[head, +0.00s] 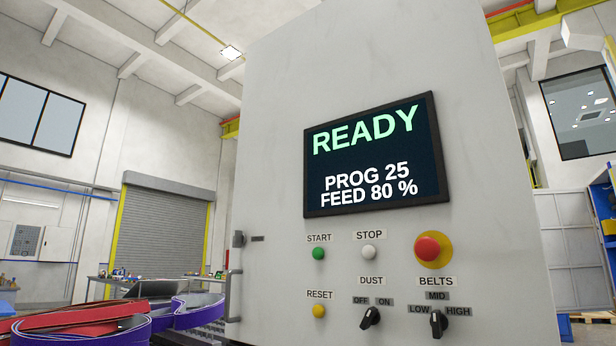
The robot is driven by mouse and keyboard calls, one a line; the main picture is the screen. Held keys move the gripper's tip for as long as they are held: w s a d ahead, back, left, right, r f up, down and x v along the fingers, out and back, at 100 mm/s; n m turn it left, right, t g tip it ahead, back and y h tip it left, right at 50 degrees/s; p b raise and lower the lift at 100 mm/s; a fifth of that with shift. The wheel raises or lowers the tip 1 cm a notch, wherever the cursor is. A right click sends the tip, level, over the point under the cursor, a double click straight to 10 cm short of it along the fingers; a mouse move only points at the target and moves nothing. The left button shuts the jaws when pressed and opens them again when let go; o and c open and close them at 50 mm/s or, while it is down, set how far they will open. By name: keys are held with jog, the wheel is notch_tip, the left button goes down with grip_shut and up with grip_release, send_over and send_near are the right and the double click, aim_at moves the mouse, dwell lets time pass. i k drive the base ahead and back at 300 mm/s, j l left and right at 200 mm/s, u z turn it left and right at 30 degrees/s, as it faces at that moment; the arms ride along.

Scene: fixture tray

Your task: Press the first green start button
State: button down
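The green start button (318,254) sits on the light grey machine cabinet (270,140), just under a label reading START. It stands out from the panel, and nothing is touching it. The screen (376,155) above it reads READY, PROG 25, FEED 80 %. My gripper is not in the head view, so its place and state do not show.
Nearby are a white stop button (368,252), a yellow reset button (319,312), a red mushroom button (428,248), and the DUST (370,317) and BELTS (438,324) knobs. A handle (233,296) sticks out at the cabinet's left edge. Purple and red belts (125,322) lie at lower left.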

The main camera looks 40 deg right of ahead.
aim_at(318, 253)
jog(key=z, duration=1.65)
